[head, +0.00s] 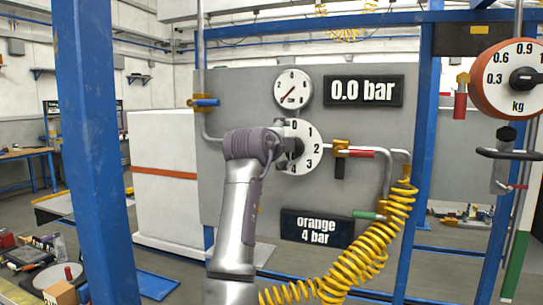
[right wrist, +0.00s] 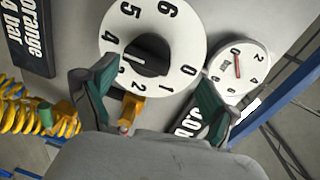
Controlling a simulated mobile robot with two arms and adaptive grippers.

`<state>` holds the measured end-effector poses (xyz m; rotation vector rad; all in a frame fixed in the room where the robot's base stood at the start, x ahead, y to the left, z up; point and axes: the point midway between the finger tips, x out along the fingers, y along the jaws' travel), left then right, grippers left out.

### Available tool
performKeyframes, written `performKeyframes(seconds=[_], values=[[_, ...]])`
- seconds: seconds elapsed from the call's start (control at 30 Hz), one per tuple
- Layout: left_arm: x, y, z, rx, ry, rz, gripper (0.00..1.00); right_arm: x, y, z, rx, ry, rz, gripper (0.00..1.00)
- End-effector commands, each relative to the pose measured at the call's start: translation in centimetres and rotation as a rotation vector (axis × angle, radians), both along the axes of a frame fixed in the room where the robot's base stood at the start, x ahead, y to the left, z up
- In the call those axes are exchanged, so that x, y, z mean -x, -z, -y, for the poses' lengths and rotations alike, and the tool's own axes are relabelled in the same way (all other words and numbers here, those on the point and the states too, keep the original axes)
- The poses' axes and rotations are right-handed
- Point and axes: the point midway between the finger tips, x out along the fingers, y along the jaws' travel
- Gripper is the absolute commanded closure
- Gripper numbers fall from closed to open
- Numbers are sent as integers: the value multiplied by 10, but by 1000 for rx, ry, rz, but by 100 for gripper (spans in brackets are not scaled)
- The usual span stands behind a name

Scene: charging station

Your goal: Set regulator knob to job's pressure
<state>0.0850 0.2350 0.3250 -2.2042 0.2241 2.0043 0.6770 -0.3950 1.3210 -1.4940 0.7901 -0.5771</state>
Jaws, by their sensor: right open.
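The regulator knob (right wrist: 148,55) is black, on a white dial (right wrist: 165,25) numbered from 0 up to 6. A short pale line shows on it, but I cannot tell which number it marks. The dial also shows in the head view (head: 312,147), partly behind my right gripper (head: 287,150). In the right wrist view my right gripper (right wrist: 152,100) is open, its fingers apart before the dial's lower part, not closed on the knob. A sign (head: 317,228) reads "orange 4 bar". The display (head: 363,91) reads 0.0 bar. The gauge (head: 292,89) needle points near 0. My left gripper is out of view.
A blue post (head: 95,150) stands at left. A kg dial (head: 508,80) is at far right.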

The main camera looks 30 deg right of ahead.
Motion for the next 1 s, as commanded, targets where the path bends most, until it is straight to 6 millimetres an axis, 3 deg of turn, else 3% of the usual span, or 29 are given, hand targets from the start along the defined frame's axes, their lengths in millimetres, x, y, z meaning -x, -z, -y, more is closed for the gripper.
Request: performKeyframes(seconds=[1.0], values=[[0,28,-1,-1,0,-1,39,46,6,-54,-3,0,-5,12]])
